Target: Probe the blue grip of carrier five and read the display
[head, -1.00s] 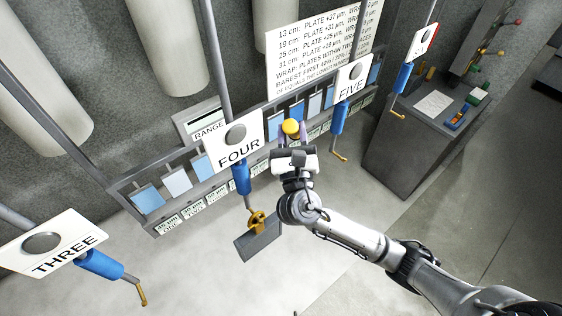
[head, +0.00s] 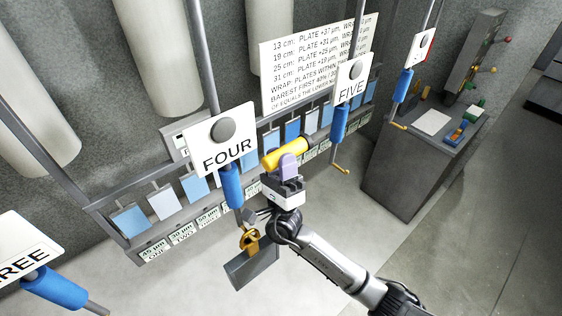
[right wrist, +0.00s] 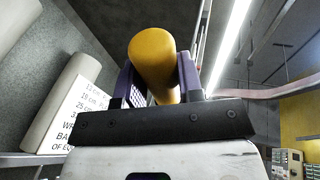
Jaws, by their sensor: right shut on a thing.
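Carrier five hangs right of centre in the head view, with its white FIVE sign (head: 351,80) and the blue grip (head: 339,124) below it, ending in a brass hook. My right gripper (head: 288,160) is shut on a yellow cylindrical probe (head: 286,153), whose far end points up and right toward the blue grip. The probe appears apart from the grip. The right wrist view shows the yellow probe (right wrist: 154,62) end-on between the purple-padded fingers. No reading display can be made out. My left gripper is not in view.
Carrier FOUR (head: 222,140) hangs just left of my right gripper, with a grey plate (head: 252,267) on its hook. Behind is a rack of blue sample plates (head: 162,203) and a text board (head: 313,62). A grey cabinet (head: 408,170) stands right.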

